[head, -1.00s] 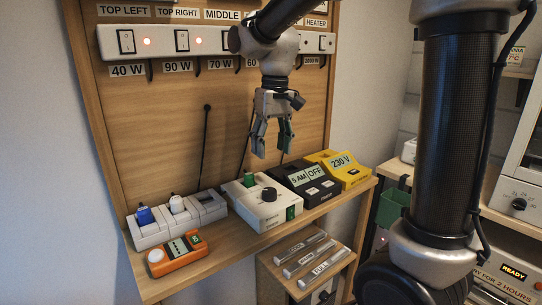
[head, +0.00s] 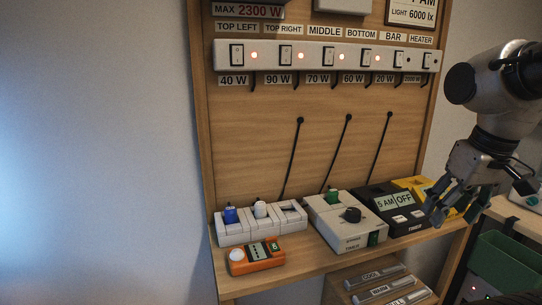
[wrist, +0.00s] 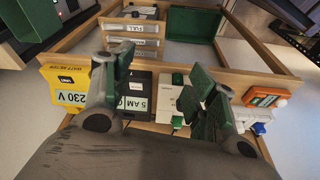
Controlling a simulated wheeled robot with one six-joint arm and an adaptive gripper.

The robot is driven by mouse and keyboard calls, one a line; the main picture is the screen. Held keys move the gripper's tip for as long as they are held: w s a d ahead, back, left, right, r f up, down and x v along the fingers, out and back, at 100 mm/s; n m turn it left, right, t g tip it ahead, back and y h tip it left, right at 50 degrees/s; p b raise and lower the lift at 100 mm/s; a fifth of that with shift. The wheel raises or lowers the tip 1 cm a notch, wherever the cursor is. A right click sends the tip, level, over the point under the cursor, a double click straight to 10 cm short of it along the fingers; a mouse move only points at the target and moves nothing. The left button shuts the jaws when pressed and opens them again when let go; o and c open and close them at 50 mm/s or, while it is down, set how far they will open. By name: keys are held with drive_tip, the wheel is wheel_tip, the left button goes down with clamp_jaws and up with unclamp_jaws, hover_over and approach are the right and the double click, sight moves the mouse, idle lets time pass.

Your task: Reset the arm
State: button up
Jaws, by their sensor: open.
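My gripper (head: 452,203) is at the right of the head view, in front of the black timer and the yellow meter, with its fingers pointing down and left. In the wrist view my gripper (wrist: 160,90) shows two green-padded fingers spread wide with nothing between them. The black timer (head: 394,212) reads "5 AM" and "OFF". The yellow meter (head: 414,184) is partly hidden behind my gripper in the head view; in the wrist view the yellow meter (wrist: 66,84) reads "230 V".
The shelf also holds a white dial box (head: 345,240), a white socket strip (head: 232,234) and an orange device (head: 256,256). A switch bar (head: 309,53) is on the panel above. A green bin (head: 505,265) stands at the lower right.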

drive_tip(key=s+d, duration=0.1)
drive_tip(key=s+d+r+m+t, duration=0.1)
drive_tip(key=shift+s+d+r, duration=0.1)
drive_tip(key=shift+s+r, duration=0.2)
drive_tip(key=shift+s, duration=0.05)
idle(1.6)
